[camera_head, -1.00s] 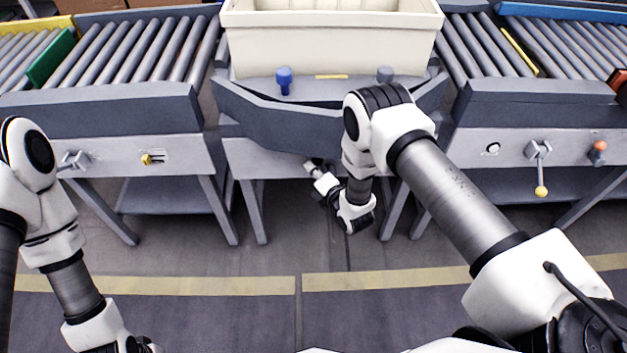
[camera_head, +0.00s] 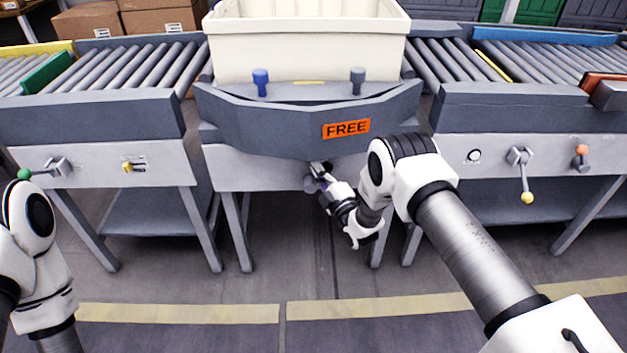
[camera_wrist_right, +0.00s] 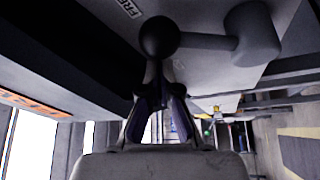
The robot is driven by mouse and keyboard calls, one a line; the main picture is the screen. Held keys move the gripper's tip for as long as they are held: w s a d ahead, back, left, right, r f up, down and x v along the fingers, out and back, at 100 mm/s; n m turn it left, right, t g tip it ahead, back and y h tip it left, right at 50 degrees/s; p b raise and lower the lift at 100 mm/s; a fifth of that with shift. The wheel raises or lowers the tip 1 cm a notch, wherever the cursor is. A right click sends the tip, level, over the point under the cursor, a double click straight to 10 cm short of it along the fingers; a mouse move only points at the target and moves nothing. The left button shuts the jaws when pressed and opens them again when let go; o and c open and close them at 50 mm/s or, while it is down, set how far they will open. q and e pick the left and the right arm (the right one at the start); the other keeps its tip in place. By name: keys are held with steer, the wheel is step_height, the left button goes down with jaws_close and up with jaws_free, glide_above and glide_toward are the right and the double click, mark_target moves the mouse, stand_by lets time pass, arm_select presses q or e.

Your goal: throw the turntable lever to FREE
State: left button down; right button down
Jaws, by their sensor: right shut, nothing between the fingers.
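The turntable lever has a black ball knob (camera_wrist_right: 158,37) on a grey arm that runs right to a round hub (camera_wrist_right: 252,35) in the right wrist view. My right gripper (camera_wrist_right: 155,88) is shut and empty, its fingertips right at the knob; I cannot tell whether they touch. In the head view my right gripper (camera_head: 318,180) is at the turntable's front panel (camera_head: 250,168), and the lever there is mostly hidden. An orange FREE sign (camera_head: 346,128) shows on the turntable's dark apron (camera_head: 260,130). My left gripper is out of view.
Other levers have a green knob (camera_head: 24,174) at left and a yellow knob (camera_head: 527,198) at right. Floor in front is clear.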

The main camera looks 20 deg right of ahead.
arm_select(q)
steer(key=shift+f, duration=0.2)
arm_select(e)
steer(key=shift+s+d+f, duration=0.2)
steer(key=shift+d+f, duration=0.05)
steer(key=shift+d, duration=0.45)
